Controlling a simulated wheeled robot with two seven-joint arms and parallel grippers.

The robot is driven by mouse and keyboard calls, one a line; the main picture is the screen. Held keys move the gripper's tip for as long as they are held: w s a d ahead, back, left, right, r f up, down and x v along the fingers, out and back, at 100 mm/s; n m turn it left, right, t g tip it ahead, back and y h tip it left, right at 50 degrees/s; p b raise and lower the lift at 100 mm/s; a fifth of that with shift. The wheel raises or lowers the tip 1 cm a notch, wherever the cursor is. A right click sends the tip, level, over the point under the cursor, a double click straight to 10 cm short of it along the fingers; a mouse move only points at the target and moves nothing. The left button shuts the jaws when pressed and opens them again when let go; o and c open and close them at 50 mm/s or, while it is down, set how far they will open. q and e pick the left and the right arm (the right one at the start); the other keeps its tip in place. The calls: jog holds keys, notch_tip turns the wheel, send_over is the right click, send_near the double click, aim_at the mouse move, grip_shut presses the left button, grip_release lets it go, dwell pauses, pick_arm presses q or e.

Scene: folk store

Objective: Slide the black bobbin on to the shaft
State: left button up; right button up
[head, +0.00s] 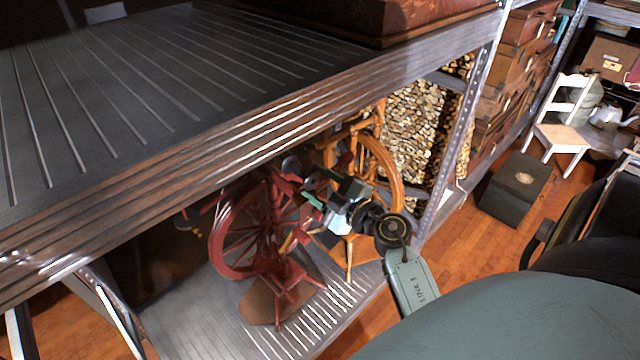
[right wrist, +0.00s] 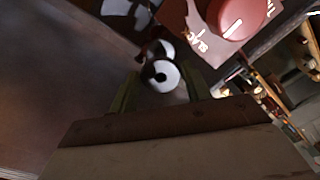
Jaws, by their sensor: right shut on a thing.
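The red spinning wheel (head: 222,245) stands on the lower metal shelf. My right gripper (head: 308,203) reaches in from the right beside its upper part, under the upper shelf. In the right wrist view my right gripper (right wrist: 158,88) is shut on the black bobbin (right wrist: 160,76), whose round end shows bright glare and a dark centre between the greenish fingers. A red block marked "SLACK" (right wrist: 205,45) with a round red knob (right wrist: 238,18) is close beyond the right finger. I cannot make out the shaft, or whether the bobbin touches it. My left gripper is not in view.
The upper shelf (head: 150,100) hangs over the work. The lower shelf (head: 190,310) has bare slats around the wheel. An orange wooden spinning wheel (head: 385,170) stands close behind my gripper. A metal upright (head: 455,125) stands to the right of my wrist.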

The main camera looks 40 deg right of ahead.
aim_at(289, 161)
jog(key=shift+r+p, duration=0.1)
jog(key=shift+p, duration=0.25)
dwell(0.3)
jog(key=shift+w+a+p, duration=0.1)
jog(key=shift+w+p, duration=0.3)
jog(key=shift+w, duration=0.85)
jog(key=shift+w+a+p, duration=0.2)
jog(key=shift+w+p, duration=0.25)
jog(key=shift+w, duration=2.05)
jog(key=shift+w+a, duration=0.1)
jog(key=shift+w, duration=1.2)
jog(key=o, duration=0.8)
